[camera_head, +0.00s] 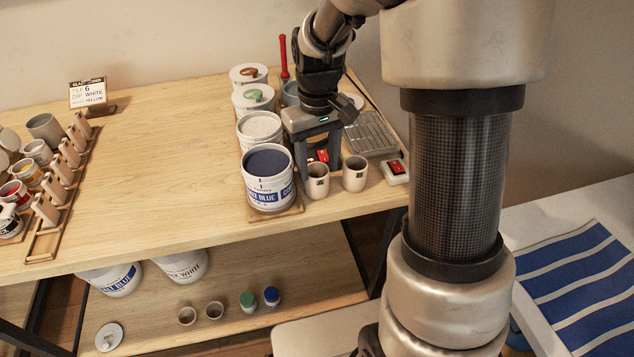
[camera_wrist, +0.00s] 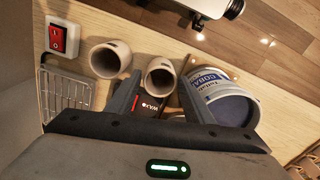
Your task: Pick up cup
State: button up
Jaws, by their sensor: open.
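Two small beige cups stand at the front edge of the wooden table: the left cup (camera_head: 317,181) and the right cup (camera_head: 355,174). In the wrist view the left cup (camera_wrist: 160,76) shows between the fingertips, and the right cup (camera_wrist: 109,60) lies outside them. My gripper (camera_head: 320,163) points down just behind the cups, beside the Cobalt Blue bucket. It is open in the wrist view (camera_wrist: 161,82), with no cup seen clamped. A red and black box (camera_wrist: 148,105) shows between the fingers. I cannot tell whether a finger touches the left cup.
A Cobalt Blue bucket (camera_head: 268,183) stands close left of the gripper, with other tubs behind it. A wire rack (camera_head: 371,134) and a red switch box (camera_head: 395,171) are at the right. The table's middle (camera_head: 165,165) is clear. A tool rack (camera_head: 62,190) stands far left.

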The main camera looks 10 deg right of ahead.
aim_at(317, 173)
jog(key=f, duration=0.4)
jog(key=shift+w+a, duration=0.1)
jog(key=shift+w, duration=0.2)
jog(key=c, duration=0.8)
jog(key=shift+r, duration=0.2)
